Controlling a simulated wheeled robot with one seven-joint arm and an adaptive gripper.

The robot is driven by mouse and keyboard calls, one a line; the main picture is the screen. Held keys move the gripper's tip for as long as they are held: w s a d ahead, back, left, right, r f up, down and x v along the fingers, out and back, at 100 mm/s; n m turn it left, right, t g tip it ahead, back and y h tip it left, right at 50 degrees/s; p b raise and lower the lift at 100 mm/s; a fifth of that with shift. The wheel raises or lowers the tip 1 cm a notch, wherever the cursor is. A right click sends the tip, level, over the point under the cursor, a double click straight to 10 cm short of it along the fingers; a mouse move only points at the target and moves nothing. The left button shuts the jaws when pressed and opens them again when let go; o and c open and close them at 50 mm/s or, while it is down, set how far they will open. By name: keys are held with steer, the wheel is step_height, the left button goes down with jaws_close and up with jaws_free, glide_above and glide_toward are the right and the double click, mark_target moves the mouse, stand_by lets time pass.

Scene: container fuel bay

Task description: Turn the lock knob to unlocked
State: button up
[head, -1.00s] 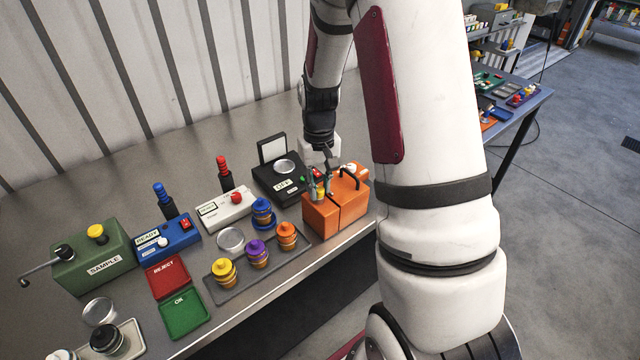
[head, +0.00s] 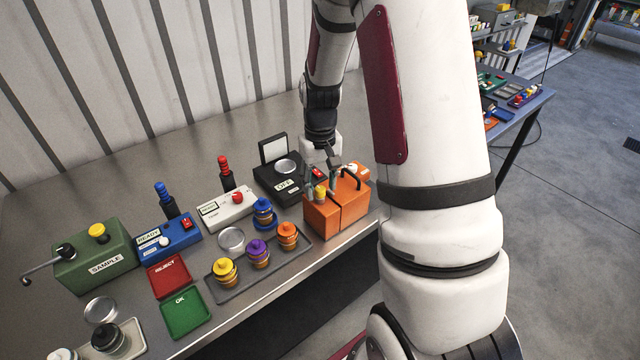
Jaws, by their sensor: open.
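An orange box (head: 335,213) with a dark seam down its front and a black handle (head: 350,178) stands at the right end of the bench. A small yellow-topped piece (head: 319,192) sits on its left part; it may be the lock knob, but no lock marking is readable. My gripper (head: 322,182) points down over the box's left part, open, with its fingers close to the yellow piece. I cannot tell whether they touch it. The arm and fingers hide part of the box top.
A black scale-like unit (head: 265,180) with an OFF label stands just left of the box. A tray (head: 222,290) with several coloured stacked jars lies in front. A white unit (head: 215,217) and a blue unit (head: 150,246) stand farther left. The corrugated wall is behind.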

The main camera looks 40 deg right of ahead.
mark_target(319, 189)
step_height(319, 189, up, 12)
steer(key=shift+f, duration=0.2)
stand_by(0.6)
steer(key=s+a+r+n+t+b, duration=0.1)
steer(key=s+a+r+t, duration=0.2)
steer(key=s+a+r, duration=0.5)
steer(key=s+a+r+n+t+b, duration=0.1)
steer(key=s+a+r+t, duration=0.1)
steer(key=s+a, duration=0.6)
steer(key=shift+a+r+n+t+b, duration=0.15)
steer(key=shift+r+n+t+b, duration=0.2)
steer(key=shift+r, duration=0.5)
